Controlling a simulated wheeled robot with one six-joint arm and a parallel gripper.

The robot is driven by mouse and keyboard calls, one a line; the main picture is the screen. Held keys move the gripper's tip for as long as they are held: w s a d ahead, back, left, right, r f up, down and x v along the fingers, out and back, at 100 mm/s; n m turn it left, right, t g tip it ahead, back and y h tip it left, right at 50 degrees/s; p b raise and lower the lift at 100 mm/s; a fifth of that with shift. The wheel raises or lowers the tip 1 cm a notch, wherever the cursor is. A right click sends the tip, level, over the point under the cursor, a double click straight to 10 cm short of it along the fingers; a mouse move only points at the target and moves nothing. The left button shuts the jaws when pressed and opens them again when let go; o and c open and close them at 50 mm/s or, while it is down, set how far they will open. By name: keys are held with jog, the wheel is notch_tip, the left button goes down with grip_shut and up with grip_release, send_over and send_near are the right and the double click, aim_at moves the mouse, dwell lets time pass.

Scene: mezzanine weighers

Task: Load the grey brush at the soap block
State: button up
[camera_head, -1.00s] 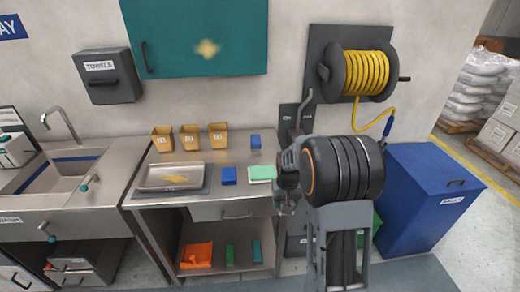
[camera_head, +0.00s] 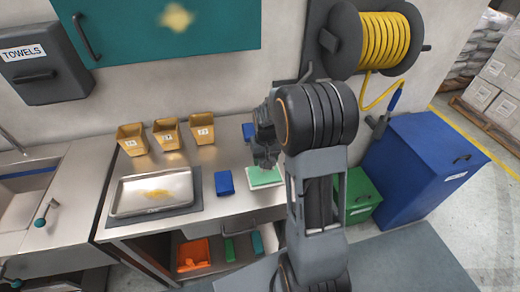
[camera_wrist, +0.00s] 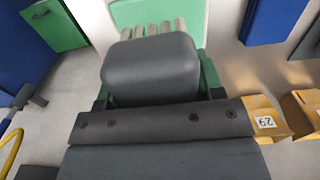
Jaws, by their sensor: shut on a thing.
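The pale green soap block (camera_head: 265,175) lies on a white base at the right of the steel bench. It also shows at the top of the wrist view (camera_wrist: 190,9). My gripper (camera_head: 266,160) is right over the soap block in the head view, shut on the grey brush (camera_wrist: 150,68). In the wrist view the brush has a dark grey rounded body, with pale bristles pointing at the soap block. Whether the bristles touch the soap is unclear. The fingertips are mostly hidden behind the brush.
A steel tray (camera_head: 151,191) and several tan bins (camera_head: 167,134) are further left. Green (camera_head: 362,194) and blue (camera_head: 422,165) floor bins stand right.

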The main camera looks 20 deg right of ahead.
aim_at(265, 175)
jog(key=shift+w+f, duration=0.15)
jog(key=shift+f, duration=0.05)
jog(key=shift+f+b, duration=2.1)
jog(key=shift+f, duration=0.65)
jog(key=shift+f+b, duration=0.45)
jog(key=shift+f, duration=0.15)
jog(key=shift+r, duration=0.1)
jog(key=shift+r+p, duration=2.5)
jog(key=shift+r, duration=1)
jog(key=shift+a+f, duration=0.1)
